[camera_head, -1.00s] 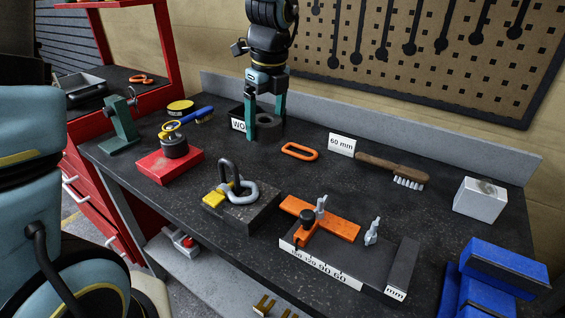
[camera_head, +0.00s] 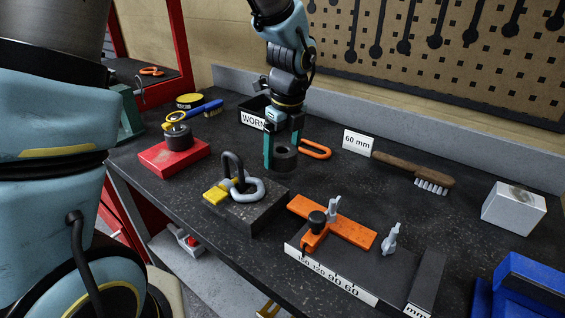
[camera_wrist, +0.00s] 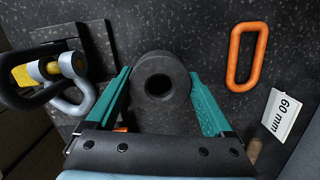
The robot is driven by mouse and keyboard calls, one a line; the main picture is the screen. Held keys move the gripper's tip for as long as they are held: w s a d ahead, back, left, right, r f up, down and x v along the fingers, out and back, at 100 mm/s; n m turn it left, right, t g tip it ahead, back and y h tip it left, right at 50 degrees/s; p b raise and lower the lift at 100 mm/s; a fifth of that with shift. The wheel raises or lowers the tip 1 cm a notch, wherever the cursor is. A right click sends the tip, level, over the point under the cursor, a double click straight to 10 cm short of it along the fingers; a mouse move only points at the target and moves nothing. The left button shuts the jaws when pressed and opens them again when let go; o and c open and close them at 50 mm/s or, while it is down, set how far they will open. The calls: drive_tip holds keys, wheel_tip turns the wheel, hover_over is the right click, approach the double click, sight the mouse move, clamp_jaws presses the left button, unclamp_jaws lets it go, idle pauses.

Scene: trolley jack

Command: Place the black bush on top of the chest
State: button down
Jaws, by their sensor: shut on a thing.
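The black bush (camera_head: 284,158), a dark ring with a central hole, is between the fingers of my gripper (camera_head: 282,150). The wrist view shows the bush (camera_wrist: 160,80) with its hole towards the camera and a teal finger of my gripper (camera_wrist: 161,98) on either side. It seems to be held above the dark worktop; the height is hard to judge. The chest is red with a dark top (camera_head: 140,69), at the far left beyond the bench. My arm and body hide much of it.
A second dark cylinder (camera_head: 178,138) sits on a red block (camera_head: 160,160). The WORN bin (camera_head: 253,111) stands behind my gripper, an orange ring (camera_head: 316,149) lies to its right, and a block with shackle (camera_head: 245,215) is in front. A brush (camera_head: 410,168) lies further right.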

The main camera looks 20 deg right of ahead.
sight(282, 164)
drive_tip(key=shift+f, duration=1.75)
drive_tip(key=shift+f, duration=0.15)
unclamp_jaws()
